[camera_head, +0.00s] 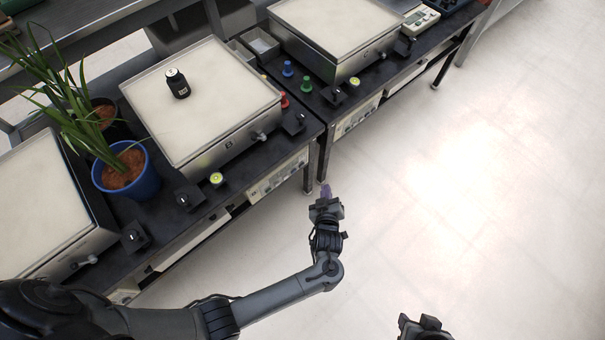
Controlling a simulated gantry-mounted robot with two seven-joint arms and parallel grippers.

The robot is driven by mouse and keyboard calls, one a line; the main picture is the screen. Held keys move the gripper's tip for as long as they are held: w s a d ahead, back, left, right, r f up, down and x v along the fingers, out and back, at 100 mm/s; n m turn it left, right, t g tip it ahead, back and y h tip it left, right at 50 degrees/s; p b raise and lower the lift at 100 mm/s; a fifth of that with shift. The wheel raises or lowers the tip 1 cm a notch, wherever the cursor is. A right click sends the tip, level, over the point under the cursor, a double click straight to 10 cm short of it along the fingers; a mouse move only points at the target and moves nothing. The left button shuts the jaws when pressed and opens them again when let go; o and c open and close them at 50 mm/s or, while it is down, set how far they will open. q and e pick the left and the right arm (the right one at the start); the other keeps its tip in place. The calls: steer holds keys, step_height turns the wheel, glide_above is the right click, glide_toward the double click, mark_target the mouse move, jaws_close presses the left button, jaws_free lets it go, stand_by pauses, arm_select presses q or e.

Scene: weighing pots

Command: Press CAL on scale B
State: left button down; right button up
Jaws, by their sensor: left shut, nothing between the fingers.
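Scale B (205,110) is the middle scale on the dark bench, with a pale square pan and a "B" on its steel front. A black weight (177,84) stands on its pan. A panel with small buttons (276,175) is on the bench front below scale B; its labels are too small to read, so I cannot tell which is CAL. My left gripper (325,193) is shut and empty, in front of the bench edge, to the right of and apart from that panel. My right gripper (425,326) shows only partly at the bottom edge.
A blue pot (129,172) with a plant stands left of scale B. Another scale (335,30) is at the back right, with its own panel (357,115). The floor (480,190) is clear.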

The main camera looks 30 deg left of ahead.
mark_target(302, 165)
arm_select(q)
steer(key=shift+w+d+f+t+y+b, duration=0.15)
steer(key=shift+w+f+t+b, duration=0.05)
steer(key=shift+f+b, duration=0.4)
steer(key=shift+w+d+f+t+y+b, duration=0.1)
steer(key=shift+w+f+t+y+b, duration=0.1)
steer(key=shift+f+b, duration=0.4)
arm_select(e)
step_height(302, 165, down, 4)
steer(key=shift+a+r, duration=0.15)
arm_select(q)
steer(key=shift+w+r, duration=0.1)
steer(key=w+a+p, duration=0.1)
steer(key=w+a, duration=0.1)
steer(key=a, duration=0.6)
steer(key=shift+w+a+f, duration=0.15)
steer(key=shift+w+f, duration=0.05)
steer(key=shift+w, duration=0.2)
arm_select(e)
steer(key=shift+r, duration=0.5)
arm_select(q)
steer(key=shift+a, duration=0.1)
